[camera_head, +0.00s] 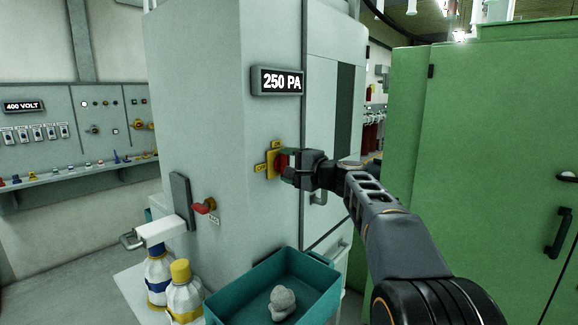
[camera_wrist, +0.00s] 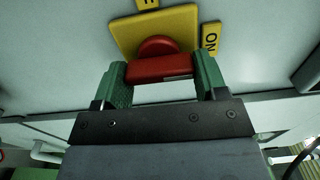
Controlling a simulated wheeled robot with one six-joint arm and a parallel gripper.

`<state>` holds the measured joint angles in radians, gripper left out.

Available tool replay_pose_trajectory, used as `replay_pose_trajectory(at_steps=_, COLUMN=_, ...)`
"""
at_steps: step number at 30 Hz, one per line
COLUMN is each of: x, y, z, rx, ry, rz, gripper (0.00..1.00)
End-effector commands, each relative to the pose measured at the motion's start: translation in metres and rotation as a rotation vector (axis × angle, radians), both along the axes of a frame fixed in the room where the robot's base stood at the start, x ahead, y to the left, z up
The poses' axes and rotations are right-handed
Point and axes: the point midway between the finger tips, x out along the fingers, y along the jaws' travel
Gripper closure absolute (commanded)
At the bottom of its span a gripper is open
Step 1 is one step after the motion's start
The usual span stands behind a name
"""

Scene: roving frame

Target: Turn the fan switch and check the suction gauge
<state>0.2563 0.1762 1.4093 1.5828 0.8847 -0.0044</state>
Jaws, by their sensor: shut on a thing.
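The fan switch is a red rotary knob on a yellow plate on the grey cabinet's side. In the head view the yellow plate (camera_head: 274,158) has yellow labels, one reading OFF at its left. In the wrist view the red knob (camera_wrist: 158,68) sits between the two green fingers of my gripper (camera_wrist: 160,85), which is shut on it. An ON label (camera_wrist: 211,37) is beside the plate there. My gripper (camera_head: 287,166) partly hides the knob in the head view. The suction gauge (camera_head: 278,81) is a lit display above the switch and reads 250 PA.
A second red switch (camera_head: 205,206) is lower left on the grey cabinet (camera_head: 205,110). A green cabinet (camera_head: 490,150) is close at right, beside my arm. A 400 VOLT panel is at left.

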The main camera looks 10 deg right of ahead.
Motion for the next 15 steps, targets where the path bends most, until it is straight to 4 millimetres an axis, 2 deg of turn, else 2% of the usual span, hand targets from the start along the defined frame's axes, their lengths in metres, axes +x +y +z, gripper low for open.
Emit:
replay_pose_trajectory(at_steps=1, x=0.0001, y=0.0001, z=-0.0005, rx=0.003, ry=0.002, rz=0.0, gripper=0.58)
replay_pose_trajectory(at_steps=2, x=0.0001, y=0.0001, z=-0.0005, rx=0.003, ry=0.002, rz=0.0, gripper=0.32)
replay_pose_trajectory(at_steps=3, x=0.0001, y=0.0001, z=-0.0004, rx=0.003, ry=0.002, rz=0.0, gripper=0.28)
replay_pose_trajectory(at_steps=9, x=0.0001, y=0.0, z=-0.0003, rx=0.002, ry=0.001, rz=0.0, gripper=0.09)
replay_pose_trajectory(at_steps=15, x=0.0001, y=-0.0001, z=-0.0002, rx=0.001, ry=0.001, rz=0.0, gripper=0.08)
